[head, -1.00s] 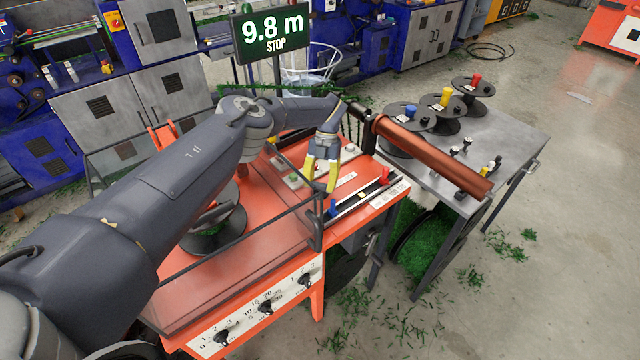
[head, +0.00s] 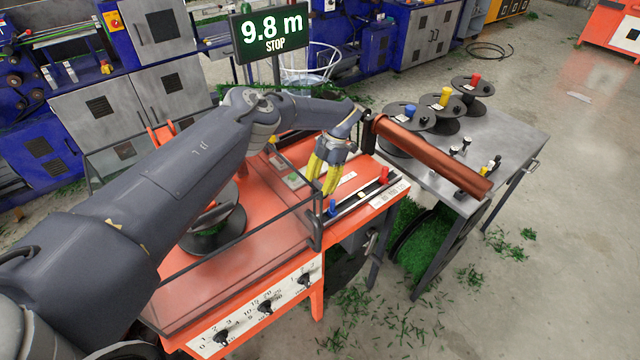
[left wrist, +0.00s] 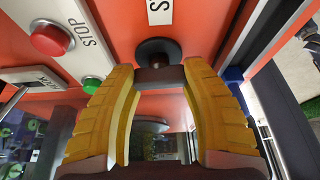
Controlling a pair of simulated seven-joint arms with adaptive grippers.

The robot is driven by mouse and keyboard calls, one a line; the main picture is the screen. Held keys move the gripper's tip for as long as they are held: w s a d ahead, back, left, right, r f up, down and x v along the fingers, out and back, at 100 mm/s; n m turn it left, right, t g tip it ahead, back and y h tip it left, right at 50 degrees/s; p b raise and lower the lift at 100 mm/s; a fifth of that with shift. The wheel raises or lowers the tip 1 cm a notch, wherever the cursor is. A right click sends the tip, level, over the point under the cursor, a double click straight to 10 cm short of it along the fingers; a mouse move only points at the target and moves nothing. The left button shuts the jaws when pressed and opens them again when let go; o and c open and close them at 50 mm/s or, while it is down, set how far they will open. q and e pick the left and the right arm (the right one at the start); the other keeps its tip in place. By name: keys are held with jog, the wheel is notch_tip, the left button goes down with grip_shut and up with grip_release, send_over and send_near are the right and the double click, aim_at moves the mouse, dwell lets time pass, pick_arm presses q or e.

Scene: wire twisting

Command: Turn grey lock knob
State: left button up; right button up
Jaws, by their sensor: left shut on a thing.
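My left gripper (head: 322,190) has yellow fingers pointing down at the orange machine top, beside the white label strip. In the left wrist view its two fingertips (left wrist: 160,72) press on opposite sides of the dark grey lock knob (left wrist: 158,52). The knob has a round black base against the orange panel. In the head view the fingers hide the knob. My right gripper is not in view.
A red stop button (left wrist: 50,38) and a green button (left wrist: 91,85) sit close to the left finger in the wrist view. A slide rail with a blue clip (head: 333,208) and a red clip (head: 384,176) lies to the right. A copper-coloured roller (head: 430,155) extends beyond it.

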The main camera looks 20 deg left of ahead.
pick_arm(q)
jog(key=shift+s+f, duration=0.3)
jog(key=o, duration=1.3)
jog(key=shift+w+r, duration=0.1)
jog(key=shift+r, duration=0.05)
jog(key=shift+c, duration=0.2)
jog(key=shift+w+r, duration=0.15)
jog(key=v, duration=1.1)
jog(key=shift+r, duration=0.35)
